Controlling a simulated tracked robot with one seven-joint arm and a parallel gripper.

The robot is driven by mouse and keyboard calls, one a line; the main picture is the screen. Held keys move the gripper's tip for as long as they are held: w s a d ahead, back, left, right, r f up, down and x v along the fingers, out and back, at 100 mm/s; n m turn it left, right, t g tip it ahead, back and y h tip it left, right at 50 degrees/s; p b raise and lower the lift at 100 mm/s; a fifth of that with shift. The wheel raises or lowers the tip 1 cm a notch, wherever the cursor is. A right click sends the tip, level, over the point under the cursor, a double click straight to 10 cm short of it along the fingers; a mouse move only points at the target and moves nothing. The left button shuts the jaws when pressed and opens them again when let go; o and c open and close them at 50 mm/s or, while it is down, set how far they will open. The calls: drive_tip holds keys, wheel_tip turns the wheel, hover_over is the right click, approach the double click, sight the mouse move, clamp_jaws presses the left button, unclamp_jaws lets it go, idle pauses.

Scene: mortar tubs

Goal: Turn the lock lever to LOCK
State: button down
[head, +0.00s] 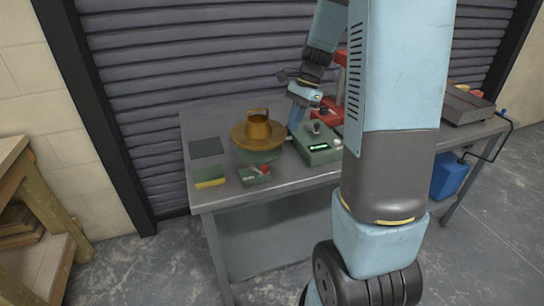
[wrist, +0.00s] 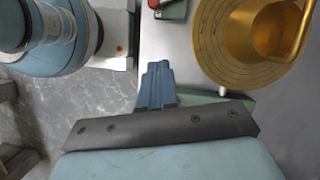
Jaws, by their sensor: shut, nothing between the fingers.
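A small green box (head: 254,176) with a red-tipped, lever-like part (head: 264,169) sits near the table's front edge. Its markings are too small to read, so I cannot tell its setting or be sure it is the lock lever. A green box with a red part also shows, cut off, at the top of the wrist view (wrist: 172,9).
The turntable (head: 242,141) carries a brass cup (head: 258,124). A green box with a lit display (head: 320,155) and dark knob stands right of it, before a red stand (head: 326,114). A sponge (head: 209,178) and dark mat (head: 206,147) lie left.

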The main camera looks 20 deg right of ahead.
drive_tip(key=shift+f, duration=0.15)
drive_tip(key=x, duration=1)
drive_tip(key=shift+a+f, duration=0.1)
drive_tip(key=shift+s+a+r, duration=0.1)
drive_tip(key=shift+s+a, duration=0.1)
drive_tip(key=shift+a, duration=0.4)
drive_tip(key=shift+s+a+r, duration=0.1)
drive_tip(key=shift+s+a, duration=0.05)
drive_tip(key=shift+a, duration=0.45)
drive_tip(key=shift+s+a+f, duration=0.1)
drive_tip(key=shift+s+a, duration=0.05)
drive_tip(key=shift+a, duration=0.55)
drive_tip(key=shift+a, duration=0.2)
drive_tip(key=shift+d, duration=0.25)
drive_tip(key=shift+a, duration=0.1)
